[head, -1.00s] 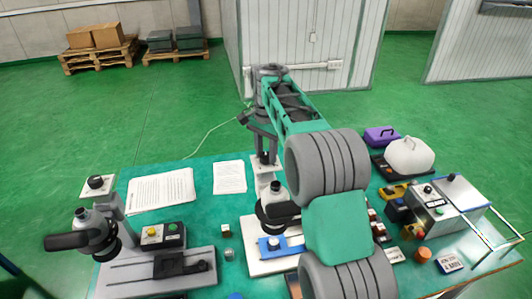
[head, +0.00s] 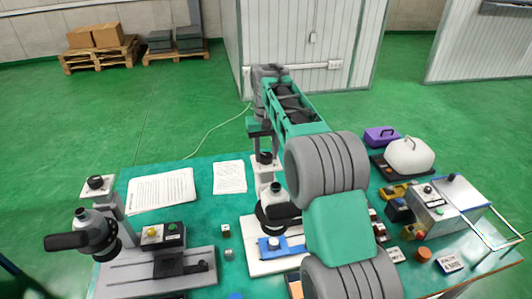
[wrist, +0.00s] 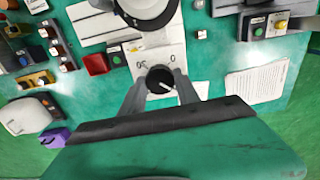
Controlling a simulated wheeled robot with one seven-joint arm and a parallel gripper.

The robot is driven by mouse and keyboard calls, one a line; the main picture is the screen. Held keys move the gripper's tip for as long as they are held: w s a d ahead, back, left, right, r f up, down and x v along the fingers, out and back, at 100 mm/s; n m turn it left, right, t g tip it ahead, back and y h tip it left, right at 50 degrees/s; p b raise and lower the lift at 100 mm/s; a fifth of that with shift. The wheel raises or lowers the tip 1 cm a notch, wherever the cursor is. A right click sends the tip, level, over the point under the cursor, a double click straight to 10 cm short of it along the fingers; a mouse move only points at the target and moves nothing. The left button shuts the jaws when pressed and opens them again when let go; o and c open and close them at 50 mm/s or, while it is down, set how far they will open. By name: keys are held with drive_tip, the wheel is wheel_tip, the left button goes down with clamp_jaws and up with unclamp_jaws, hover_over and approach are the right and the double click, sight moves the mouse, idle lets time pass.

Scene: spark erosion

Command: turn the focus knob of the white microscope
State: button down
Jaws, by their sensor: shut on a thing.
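The white microscope (head: 252,226) stands mid-table, with a black eyepiece part and a blue item on its base. Its black focus knob (head: 265,157) sits on top of its column. In the wrist view the knob (wrist: 159,78) is round, with a white pointer line slanting to the lower right, on a white plate (wrist: 150,54) with dark marks. My gripper (head: 262,143) points down over the column. In the wrist view its two fingers (wrist: 160,86) lie on either side of the knob, shut on it.
A second, grey microscope (head: 105,245) with its own knob (head: 96,182) stands at the left. Papers (head: 162,190) lie between them. At the right are a metal control box (head: 440,212), a white domed case (head: 409,155) and a purple case (head: 381,136).

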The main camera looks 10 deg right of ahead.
sight(266, 155)
drive_tip(key=shift+n, duration=1)
drive_tip(key=c, duration=0.9)
unclamp_jaws()
wheel_tip(266, 155, up, 8)
drive_tip(key=shift+f+b, duration=0.1)
drive_tip(key=shift+b, duration=0.35)
